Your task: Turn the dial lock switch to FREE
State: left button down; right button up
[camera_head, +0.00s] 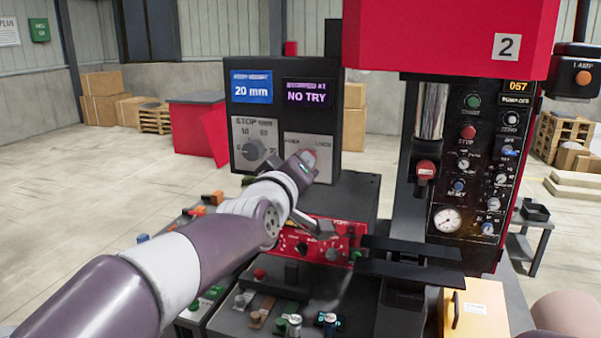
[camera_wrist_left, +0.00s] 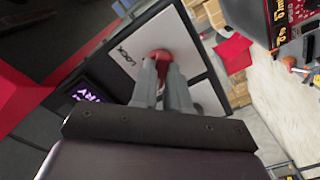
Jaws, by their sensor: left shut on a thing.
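The dial lock switch is a red knob (camera_wrist_left: 158,56) on a pale plate marked LOCK, seen in the left wrist view. It also shows in the head view (camera_head: 309,155) as a small red spot on the lower right of the black control box (camera_head: 284,100). My left gripper (camera_wrist_left: 160,72) is shut on the red knob, with one finger on each side. In the head view the gripper (camera_head: 305,163) reaches the plate and hides most of it, so the knob's pointing direction is hard to tell. The right gripper is not in view.
Screens above read 20 mm (camera_head: 251,87) and NO TRY (camera_head: 307,93). A red panel with knobs (camera_head: 310,243) lies below my arm. A red machine column with buttons (camera_head: 470,165) stands right.

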pick_arm(q)
jog(key=shift+f, duration=0.15)
jog(key=c, duration=1.3)
grip_release()
jog(key=shift+o, duration=0.9)
jog(key=shift+a, duration=0.1)
jog(key=shift+s, duration=0.1)
jog(key=b+v, duration=0.2)
jog(key=v, duration=1)
jog(key=shift+s, duration=0.3)
jog(key=shift+a, duration=0.1)
